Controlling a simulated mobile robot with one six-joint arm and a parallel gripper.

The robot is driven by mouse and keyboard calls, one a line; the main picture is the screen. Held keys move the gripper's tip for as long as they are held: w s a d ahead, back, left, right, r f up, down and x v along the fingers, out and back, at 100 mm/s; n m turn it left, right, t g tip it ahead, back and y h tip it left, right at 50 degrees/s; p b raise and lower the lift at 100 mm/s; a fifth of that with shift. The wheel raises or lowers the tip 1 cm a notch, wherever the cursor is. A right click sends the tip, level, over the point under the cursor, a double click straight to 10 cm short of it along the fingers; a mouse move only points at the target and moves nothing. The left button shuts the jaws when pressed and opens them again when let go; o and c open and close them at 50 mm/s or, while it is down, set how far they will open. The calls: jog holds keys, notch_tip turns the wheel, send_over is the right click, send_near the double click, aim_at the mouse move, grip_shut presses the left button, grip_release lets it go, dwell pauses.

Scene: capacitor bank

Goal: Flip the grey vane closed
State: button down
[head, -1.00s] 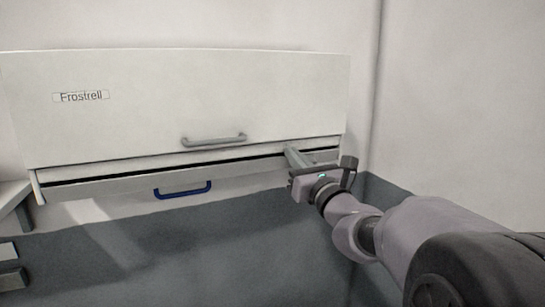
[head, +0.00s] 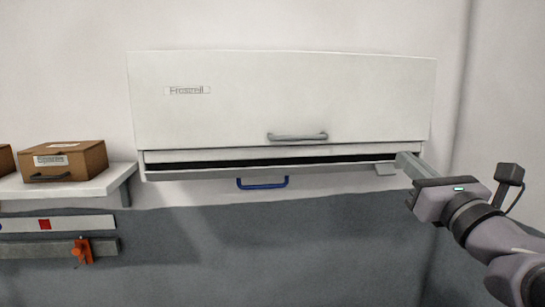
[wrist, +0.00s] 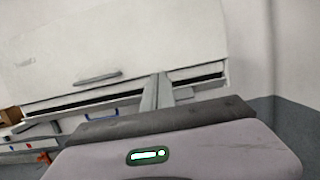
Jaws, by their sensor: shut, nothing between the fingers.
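A small grey tab (head: 385,169) sits near the vane's right end. My gripper (head: 405,159) is shut and empty, its fingers pointing at the unit's lower right, just right of the tab. In the wrist view the shut fingers (wrist: 158,90) overlap the slot and hide part of the vane (wrist: 95,112). I cannot tell whether they touch it.
A grey handle (head: 297,137) is on the unit's front and a blue handle (head: 262,183) hangs below the vane. At left, a shelf (head: 110,180) holds a brown box (head: 65,160). Below it is a grey rail (head: 50,250) with an orange clamp (head: 82,251). Space below the unit looks clear.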

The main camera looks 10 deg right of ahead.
jog(key=g, duration=0.4)
send_near(359, 166)
jog(key=w+f, duration=0.3)
jog(key=shift+w+a+r+p, duration=0.2)
jog(key=shift+w+r+p, duration=0.75)
jog(key=shift+w+r, duration=0.2)
jog(key=shift+w, duration=0.2)
